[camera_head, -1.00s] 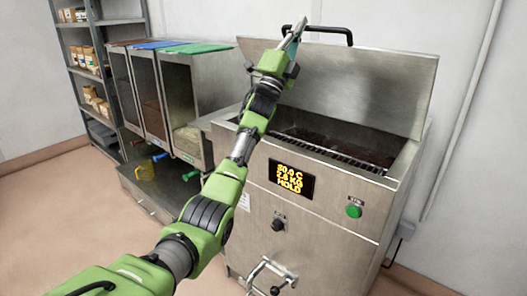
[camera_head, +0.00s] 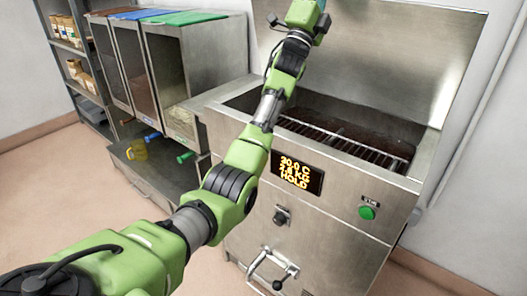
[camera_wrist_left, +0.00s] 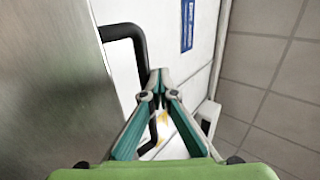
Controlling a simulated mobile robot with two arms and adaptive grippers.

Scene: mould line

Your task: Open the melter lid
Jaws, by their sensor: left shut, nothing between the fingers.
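The melter (camera_head: 300,225) is a steel cabinet with an open basin and a wire grate (camera_head: 345,143) across it. In the left wrist view the left gripper (camera_wrist_left: 160,78) is shut and empty, beside the lid's face (camera_wrist_left: 50,90). The black lid handle (camera_wrist_left: 125,33) runs just behind its fingers, partly hidden; whether they touch is unclear. My right gripper is not in view.
Bins with brown, blue and green lids (camera_head: 180,18) stand left of the melter, above a low steel cabinet. A shelf rack (camera_head: 75,60) is at far left. The melter's front has a display (camera_head: 296,173), a green button (camera_head: 367,212) and a lever (camera_head: 272,268).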

